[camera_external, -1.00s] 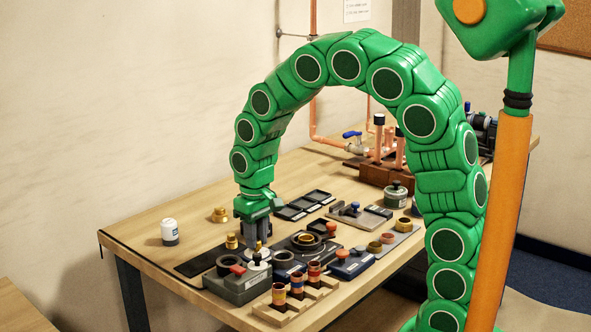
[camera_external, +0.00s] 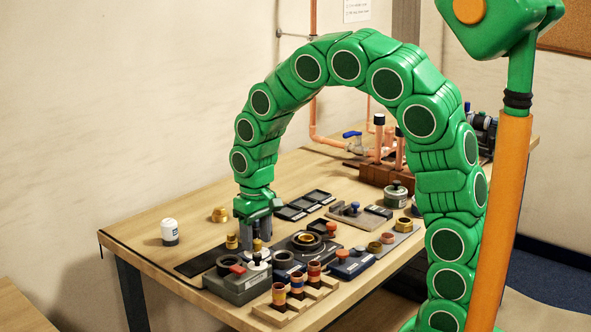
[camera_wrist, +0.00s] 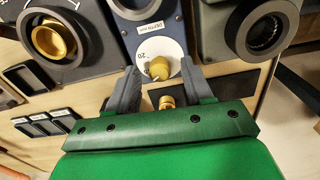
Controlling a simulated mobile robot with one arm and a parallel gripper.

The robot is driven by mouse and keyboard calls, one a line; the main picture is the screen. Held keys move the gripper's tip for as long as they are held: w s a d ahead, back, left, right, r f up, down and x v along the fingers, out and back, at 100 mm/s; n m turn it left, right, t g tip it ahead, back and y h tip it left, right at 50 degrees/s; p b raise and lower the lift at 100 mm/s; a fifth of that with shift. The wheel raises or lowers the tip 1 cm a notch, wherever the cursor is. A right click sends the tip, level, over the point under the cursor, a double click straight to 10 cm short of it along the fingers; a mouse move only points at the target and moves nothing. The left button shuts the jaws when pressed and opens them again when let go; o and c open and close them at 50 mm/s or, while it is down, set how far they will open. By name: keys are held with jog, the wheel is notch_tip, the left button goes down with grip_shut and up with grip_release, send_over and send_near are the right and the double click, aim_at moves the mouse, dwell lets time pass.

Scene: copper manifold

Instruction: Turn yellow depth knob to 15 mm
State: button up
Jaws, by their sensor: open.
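The yellow depth knob (camera_wrist: 158,69) sits on a white round dial (camera_wrist: 153,58) in the wrist view. The number 20 shows on the dial, and a plate marked DEPTH mm lies beside it. My gripper (camera_wrist: 158,75) is open, with one grey finger on each side of the knob. In the external view my gripper (camera_external: 257,234) points down over the dial. Whether a finger touches the knob cannot be told.
Black ring fixtures (camera_wrist: 262,33) and a brass ring in a dark holder (camera_wrist: 54,38) flank the dial. A brass fitting (camera_wrist: 167,102) lies close by my gripper. Copper-coloured cups (camera_external: 279,294) stand in front.

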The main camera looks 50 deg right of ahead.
aim_at(258, 240)
notch_tip(258, 240, up, 8)
jog(key=shift+f, duration=0.1)
dwell(0.4)
